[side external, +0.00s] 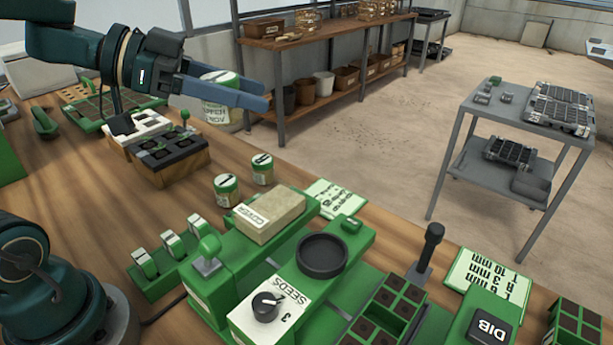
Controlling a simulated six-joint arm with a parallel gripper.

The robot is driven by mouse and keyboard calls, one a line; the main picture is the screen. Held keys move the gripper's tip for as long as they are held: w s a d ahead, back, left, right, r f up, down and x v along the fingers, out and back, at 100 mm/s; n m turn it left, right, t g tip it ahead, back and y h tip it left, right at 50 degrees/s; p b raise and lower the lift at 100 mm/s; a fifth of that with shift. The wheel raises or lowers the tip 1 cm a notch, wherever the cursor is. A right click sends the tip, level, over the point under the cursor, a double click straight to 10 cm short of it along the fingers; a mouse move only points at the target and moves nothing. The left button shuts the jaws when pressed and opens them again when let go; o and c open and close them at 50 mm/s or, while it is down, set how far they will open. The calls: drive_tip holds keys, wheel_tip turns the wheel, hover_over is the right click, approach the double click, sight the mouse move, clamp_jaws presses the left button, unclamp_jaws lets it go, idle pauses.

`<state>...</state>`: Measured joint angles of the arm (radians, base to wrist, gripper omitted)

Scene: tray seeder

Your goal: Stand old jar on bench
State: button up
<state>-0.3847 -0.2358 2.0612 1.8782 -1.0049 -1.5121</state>
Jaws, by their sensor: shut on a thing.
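My gripper (254,93) is at the upper left, its two blue fingers shut on a jar (216,114) with a pale label and a green-edged lid. The fingers cover the jar's middle; it looks upright and raised above the bench (95,195), near its far edge. Two smaller-looking lidded jars, one (226,190) and another (262,169), stand on the bench below and nearer the camera. Which jar is the old one cannot be read from the labels.
A black-celled block (168,160) stands left of the two jars. A tan block (270,215) lies on the green seeder (218,285). Bare wood shows left of the rack.

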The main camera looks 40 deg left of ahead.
drive_tip(key=d+f+m+g+h, duration=0.2)
drive_tip(key=d+f+m+g, duration=0.1)
drive_tip(key=d, duration=0.2)
drive_tip(key=shift+w+d+m+h, duration=0.2)
drive_tip(key=shift+w+m+h, duration=0.1)
drive_tip(key=shift+w+h, duration=0.1)
drive_tip(key=d+f, duration=0.2)
drive_tip(key=d, duration=0.1)
drive_tip(key=s+d+f, duration=0.1)
drive_tip(key=d+f, duration=0.1)
drive_tip(key=d, duration=0.2)
drive_tip(key=d+f, duration=0.3)
drive_tip(key=d, duration=0.1)
drive_tip(key=shift+s+d, duration=0.25)
drive_tip(key=shift+f, duration=1.8)
drive_tip(key=shift+f, duration=0.2)
drive_tip(key=o, duration=1.4)
